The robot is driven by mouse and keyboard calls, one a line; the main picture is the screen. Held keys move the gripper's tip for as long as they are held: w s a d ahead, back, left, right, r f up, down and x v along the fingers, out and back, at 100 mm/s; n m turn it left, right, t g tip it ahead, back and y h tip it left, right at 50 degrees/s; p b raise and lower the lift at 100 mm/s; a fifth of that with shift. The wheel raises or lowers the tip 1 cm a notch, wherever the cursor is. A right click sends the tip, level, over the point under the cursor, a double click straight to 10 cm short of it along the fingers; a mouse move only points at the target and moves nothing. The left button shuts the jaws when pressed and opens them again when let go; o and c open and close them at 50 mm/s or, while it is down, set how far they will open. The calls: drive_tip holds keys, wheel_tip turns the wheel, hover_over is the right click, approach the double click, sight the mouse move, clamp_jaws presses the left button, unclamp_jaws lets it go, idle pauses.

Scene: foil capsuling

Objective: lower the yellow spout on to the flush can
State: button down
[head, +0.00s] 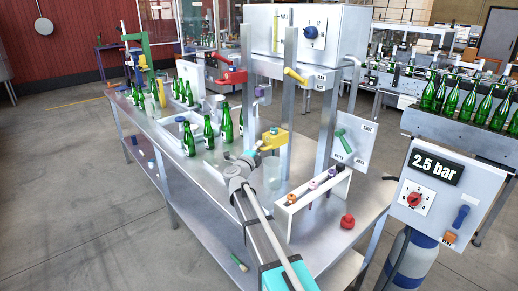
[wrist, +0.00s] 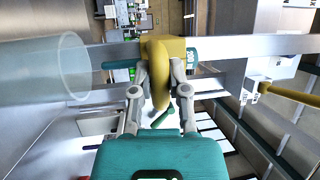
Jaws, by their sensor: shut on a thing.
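The yellow spout (head: 271,139) is in my gripper (head: 259,149), beside the upright metal posts. In the wrist view the spout (wrist: 158,60) sits between the two fingers of my gripper (wrist: 160,88), which are shut on it. A clear cylinder, which looks like the flush can (head: 273,176), stands below the spout in the head view, with a visible gap between them. It also shows as a clear tube (wrist: 35,72) at the left of the wrist view, apart from the spout. My arm hides part of the bench near the can's base.
A white rack (head: 313,200) with coloured pieces and a red knob (head: 347,221) are to the right. Green bottles (head: 208,133) stand to the left. A metal post (head: 290,95) rises close behind the spout; a red part (head: 232,77) is above left.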

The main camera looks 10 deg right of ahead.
drive_tip(key=shift+s+f+b, duration=0.1)
drive_tip(key=shift+f+b, duration=0.2)
drive_tip(key=shift+f, duration=0.15)
drive_tip(key=shift+s, duration=0.1)
drive_tip(key=c, duration=0.6)
unclamp_jaws()
drive_tip(key=shift+f, duration=0.1)
drive_tip(key=shift+w+r, duration=0.2)
drive_tip(key=shift+r, duration=0.05)
